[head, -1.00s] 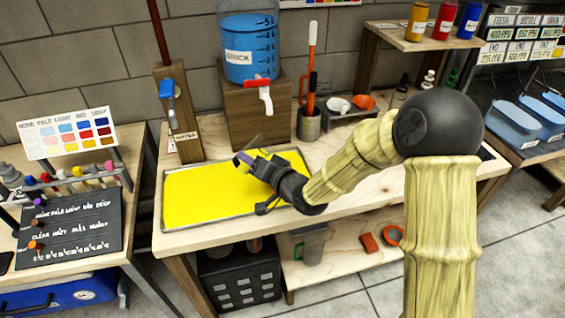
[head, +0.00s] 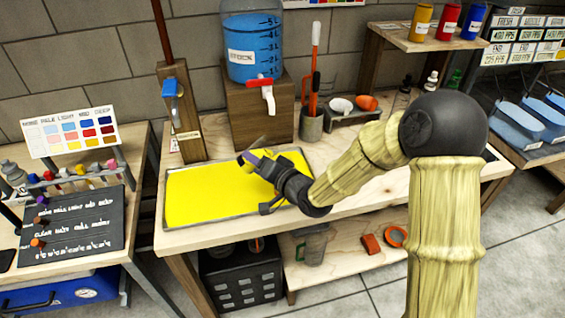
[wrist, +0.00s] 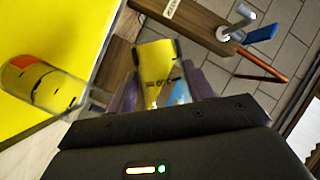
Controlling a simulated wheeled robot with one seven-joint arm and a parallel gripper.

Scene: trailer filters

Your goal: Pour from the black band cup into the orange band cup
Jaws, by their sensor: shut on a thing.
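My gripper (head: 250,160) is over the yellow tray (head: 185,207) on the wooden table. In the wrist view its purple fingers (wrist: 162,92) are shut on a clear cup with dark band marks, the black band cup (wrist: 157,62). This cup looks yellow inside or through its wall, with a little blue near the fingers. The orange band cup (wrist: 35,85) is clear, with an orange patch and dark marks. It is left of the held cup in the wrist view, apart from it, against the yellow surface. In the head view I cannot make out either cup clearly.
A blue-filled tank (head: 252,50) with a red-handled tap stands behind the tray. A wooden post (head: 180,110) with a blue lever is at the tray's back left. A grey holder (head: 311,125) with orange-handled tools and a small white bowl (head: 341,105) are behind right.

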